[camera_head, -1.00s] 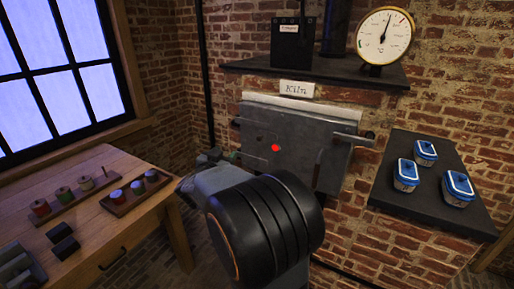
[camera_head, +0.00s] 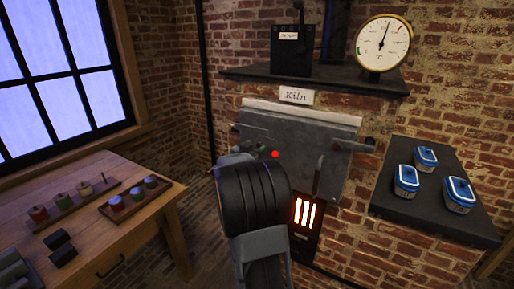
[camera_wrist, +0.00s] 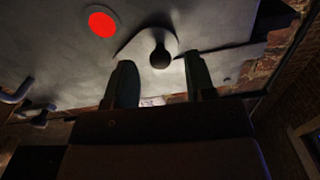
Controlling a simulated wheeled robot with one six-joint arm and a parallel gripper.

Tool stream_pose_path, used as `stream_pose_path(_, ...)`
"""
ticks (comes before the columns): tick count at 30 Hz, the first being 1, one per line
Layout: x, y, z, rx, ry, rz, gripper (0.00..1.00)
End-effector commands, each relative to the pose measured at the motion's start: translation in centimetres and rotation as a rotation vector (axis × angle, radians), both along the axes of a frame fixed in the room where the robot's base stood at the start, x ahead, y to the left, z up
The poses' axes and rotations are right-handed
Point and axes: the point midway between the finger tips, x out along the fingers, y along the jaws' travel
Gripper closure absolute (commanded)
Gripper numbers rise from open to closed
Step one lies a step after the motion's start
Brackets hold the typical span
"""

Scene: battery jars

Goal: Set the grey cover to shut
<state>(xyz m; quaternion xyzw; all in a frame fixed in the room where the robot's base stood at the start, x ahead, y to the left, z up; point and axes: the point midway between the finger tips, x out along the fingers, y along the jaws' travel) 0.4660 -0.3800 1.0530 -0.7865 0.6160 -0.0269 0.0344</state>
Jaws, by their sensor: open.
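The grey cover (camera_head: 320,140) is a broad metal panel on the brick wall under the "Kiln" sign, with a red disc (camera_head: 275,154) on its face. I cannot tell from the head view how far it stands open. In the wrist view the cover (camera_wrist: 220,65) spreads overhead at a slant, with the red disc at upper left and a dark rounded knob or handle end (camera_wrist: 160,56) near the middle. My gripper (camera_wrist: 160,82) is open, its two fingers apart just below that knob, with nothing visibly held. In the head view my arm hides the gripper and the cover's lower left.
A glowing grate (camera_head: 305,213) with an upright lever (camera_head: 318,176) sits below the cover. A dark shelf (camera_head: 395,212) at right holds blue-lidded containers. A dial gauge (camera_head: 383,43) and a black box (camera_head: 291,55) stand above. A wooden table (camera_head: 130,235) stands left.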

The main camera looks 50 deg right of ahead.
Motion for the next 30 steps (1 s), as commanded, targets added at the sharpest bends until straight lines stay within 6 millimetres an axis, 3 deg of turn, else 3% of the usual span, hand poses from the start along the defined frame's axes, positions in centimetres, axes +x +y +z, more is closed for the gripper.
stream_pose_path(6, 0.27, -1.24, 0.00, 0.000, 0.000, -0.001, 0.50)
stream_pose_path(16, 0.33, -1.36, 0.00, 0.000, 0.000, 0.000, 0.51)
stream_pose_path(30, 0.31, -1.34, 0.00, 0.000, 0.000, 0.000, 0.96)
